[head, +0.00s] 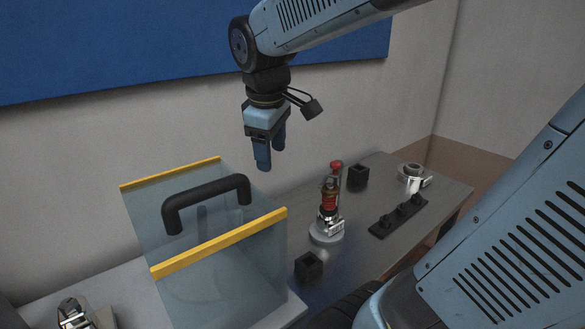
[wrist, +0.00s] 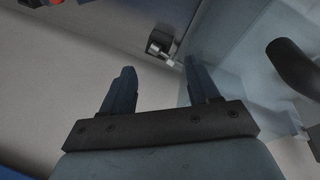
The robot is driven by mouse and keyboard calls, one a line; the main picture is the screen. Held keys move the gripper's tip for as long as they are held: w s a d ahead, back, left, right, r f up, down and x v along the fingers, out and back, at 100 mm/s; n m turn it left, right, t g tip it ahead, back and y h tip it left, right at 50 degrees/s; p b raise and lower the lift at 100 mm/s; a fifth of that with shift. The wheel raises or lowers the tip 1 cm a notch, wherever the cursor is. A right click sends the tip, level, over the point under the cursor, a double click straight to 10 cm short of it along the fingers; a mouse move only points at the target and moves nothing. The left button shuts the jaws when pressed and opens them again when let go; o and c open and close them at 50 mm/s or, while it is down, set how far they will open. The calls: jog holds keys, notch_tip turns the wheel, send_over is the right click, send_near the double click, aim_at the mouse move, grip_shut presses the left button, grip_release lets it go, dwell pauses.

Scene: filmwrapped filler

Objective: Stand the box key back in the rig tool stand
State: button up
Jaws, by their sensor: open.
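My gripper (head: 270,158) points down, open and empty, in the air behind and above the clear guard; its two fingers also show in the wrist view (wrist: 160,92). A small black hollow block (head: 308,266), possibly the tool stand, sits on the bench right of the guard. In the wrist view a dark block (wrist: 158,42) has a short silvery piece (wrist: 167,57) beside or in it, beyond the fingertips. I cannot tell whether that piece is the box key. A faint upright shape shows through the guard in the head view; I cannot tell what it is.
The clear guard (head: 215,290) has yellow edges and a black handle (head: 205,196). A red-topped valve rig (head: 328,205) stands to its right. Farther right are another black block (head: 358,175), a black knobbed strip (head: 398,217) and a metal fitting (head: 412,177). A metal item (head: 75,314) lies lower left.

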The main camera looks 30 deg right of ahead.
jog(key=s+f+m+t+y, duration=0.1)
jog(key=s+m+t, duration=0.2)
jog(key=s+m, duration=0.5)
jog(key=shift+d, duration=0.35)
dwell(1.0)
